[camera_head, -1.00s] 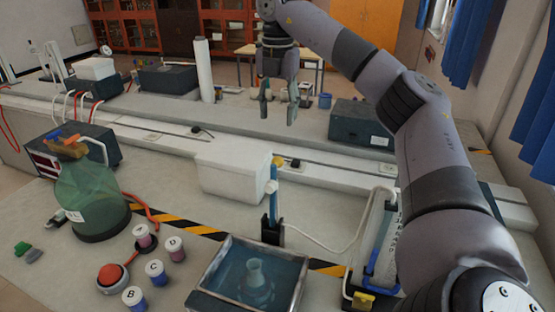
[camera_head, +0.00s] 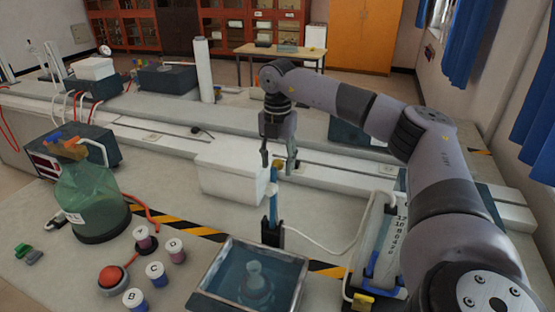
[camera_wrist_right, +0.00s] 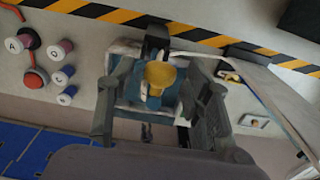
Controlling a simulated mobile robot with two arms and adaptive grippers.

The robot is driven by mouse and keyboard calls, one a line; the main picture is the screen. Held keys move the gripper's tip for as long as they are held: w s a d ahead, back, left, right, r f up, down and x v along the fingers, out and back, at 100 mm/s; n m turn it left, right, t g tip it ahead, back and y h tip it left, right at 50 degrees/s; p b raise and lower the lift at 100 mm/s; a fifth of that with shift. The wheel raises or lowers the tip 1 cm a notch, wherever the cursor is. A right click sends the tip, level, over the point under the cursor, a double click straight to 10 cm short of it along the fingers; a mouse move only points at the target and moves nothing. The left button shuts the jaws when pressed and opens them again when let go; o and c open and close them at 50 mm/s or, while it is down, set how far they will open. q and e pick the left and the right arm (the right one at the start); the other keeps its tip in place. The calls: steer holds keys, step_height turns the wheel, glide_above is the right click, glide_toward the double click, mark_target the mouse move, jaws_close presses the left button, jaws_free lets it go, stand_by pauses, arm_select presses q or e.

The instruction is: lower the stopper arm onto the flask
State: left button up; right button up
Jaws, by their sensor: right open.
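The stopper arm (camera_head: 272,212) is a blue upright with a pale joint and a yellow end, rising from a dark base behind the water bath. The flask (camera_head: 254,283) is clear and stands in the bluish water of the metal bath (camera_head: 209,283). My right gripper (camera_head: 278,166) is open, pointing down over the top of the stopper arm. In the right wrist view the yellow end (camera_wrist_right: 160,74) shows between the spread fingers; whether they touch it I cannot tell. The flask is hidden there. My left gripper is not in view.
A green bottle (camera_head: 92,196), several lidded cups (camera_head: 155,272) and a red button (camera_head: 110,276) stand left of the bath. A white box (camera_head: 232,178) is close behind the stopper arm. A numbered clear vessel (camera_head: 385,245) stands right, near my forearm. A white cable crosses the bench.

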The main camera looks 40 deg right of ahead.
jaws_close()
stand_by(0.5)
